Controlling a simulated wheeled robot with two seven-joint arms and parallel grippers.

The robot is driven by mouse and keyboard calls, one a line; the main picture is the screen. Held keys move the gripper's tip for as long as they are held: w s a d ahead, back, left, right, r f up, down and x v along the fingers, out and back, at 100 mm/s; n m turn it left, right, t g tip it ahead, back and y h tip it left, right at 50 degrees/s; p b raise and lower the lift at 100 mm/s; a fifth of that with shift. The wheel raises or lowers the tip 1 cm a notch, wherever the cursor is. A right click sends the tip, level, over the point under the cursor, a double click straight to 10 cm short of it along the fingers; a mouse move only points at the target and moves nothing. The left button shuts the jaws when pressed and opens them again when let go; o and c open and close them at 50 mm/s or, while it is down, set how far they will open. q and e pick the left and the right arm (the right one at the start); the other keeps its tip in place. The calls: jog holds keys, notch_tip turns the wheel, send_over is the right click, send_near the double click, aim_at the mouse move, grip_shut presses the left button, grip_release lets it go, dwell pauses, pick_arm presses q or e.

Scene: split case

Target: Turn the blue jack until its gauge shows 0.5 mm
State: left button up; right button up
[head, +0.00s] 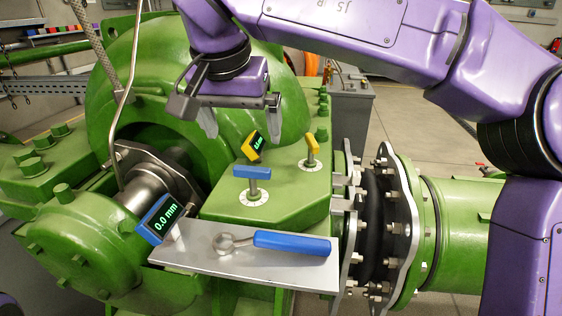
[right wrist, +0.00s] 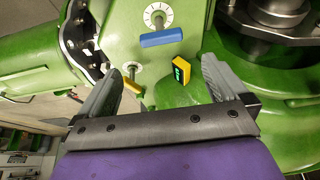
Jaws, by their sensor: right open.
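The blue jack (head: 252,173) is an upright screw with a blue crossbar, standing on a white dial on the green casing. In the right wrist view its blue bar (right wrist: 161,38) lies beyond the fingers, with the dial beside it. The blue gauge (head: 158,220) at the lower left reads 0.0 mm. My right gripper (head: 240,118) is open and empty, above and behind the blue jack in the head view. In the right wrist view its two fingers (right wrist: 160,88) are wide apart with nothing between the tips. My left gripper is not in view.
A yellow jack (head: 311,148) and a yellow gauge (head: 254,147), its reading too small to tell, stand near the blue jack. A metal plate (head: 190,254) in front holds a blue-handled tool (head: 290,243). A bolted flange (head: 395,215) and pipe lie to the right.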

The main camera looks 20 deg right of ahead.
aim_at(252, 168)
jog(key=b+x, duration=0.2)
jog(key=x, duration=0.7)
jog(key=shift+w+f, duration=0.1)
jog(key=shift+f, duration=0.3)
jog(key=shift+w+f, duration=0.15)
jog(key=shift+f, duration=0.05)
jog(key=c, duration=1)
